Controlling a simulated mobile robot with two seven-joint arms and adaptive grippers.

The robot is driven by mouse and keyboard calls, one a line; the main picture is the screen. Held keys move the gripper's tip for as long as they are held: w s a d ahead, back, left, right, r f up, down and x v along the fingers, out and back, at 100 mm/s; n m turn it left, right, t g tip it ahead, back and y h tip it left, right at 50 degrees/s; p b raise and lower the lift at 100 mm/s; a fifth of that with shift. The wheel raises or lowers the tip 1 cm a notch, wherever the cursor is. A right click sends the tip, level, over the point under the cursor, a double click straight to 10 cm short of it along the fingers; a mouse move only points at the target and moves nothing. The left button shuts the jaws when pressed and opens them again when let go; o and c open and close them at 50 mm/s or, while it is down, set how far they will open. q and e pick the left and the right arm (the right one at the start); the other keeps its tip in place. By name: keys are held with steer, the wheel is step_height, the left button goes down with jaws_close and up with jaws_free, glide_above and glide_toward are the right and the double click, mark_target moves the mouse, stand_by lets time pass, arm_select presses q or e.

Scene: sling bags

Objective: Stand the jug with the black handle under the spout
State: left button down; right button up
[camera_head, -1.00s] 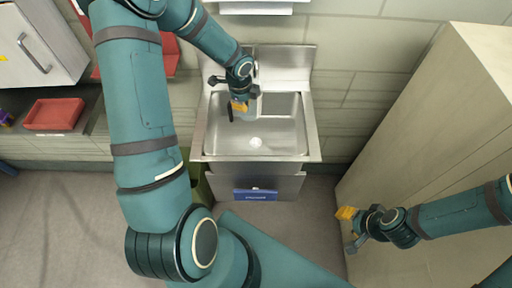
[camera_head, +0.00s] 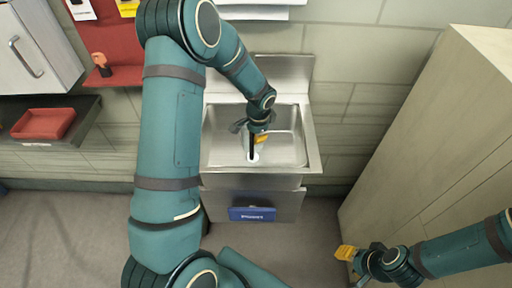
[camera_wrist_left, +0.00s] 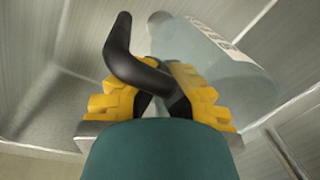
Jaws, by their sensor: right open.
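The jug is a pale see-through vessel with a black handle; its body (camera_wrist_left: 215,60) and handle (camera_wrist_left: 135,65) show in the left wrist view. My left gripper (camera_head: 260,138) is shut on the black handle (camera_head: 251,149), with the yellow fingertips (camera_wrist_left: 160,95) on both sides of it. In the head view the jug is over the steel sink (camera_head: 213,152), mostly covered by my gripper. I cannot tell whether it touches the basin floor. I cannot make out the spout. My right gripper (camera_head: 347,262) is open and empty, low at the right.
A tall wooden cabinet (camera_head: 440,130) stands at the right. A red tray (camera_head: 45,123) lies on a shelf at the left. Floor in front is clear.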

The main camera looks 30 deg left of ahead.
mark_target(256, 146)
arm_select(q)
steer(key=shift+f+b, duration=0.4)
steer(key=shift+f, duration=1.7)
steer(key=shift+f, duration=0.15)
steer(key=c, duration=1.1)
jaws_free()
steer(key=shift+c, duration=0.2)
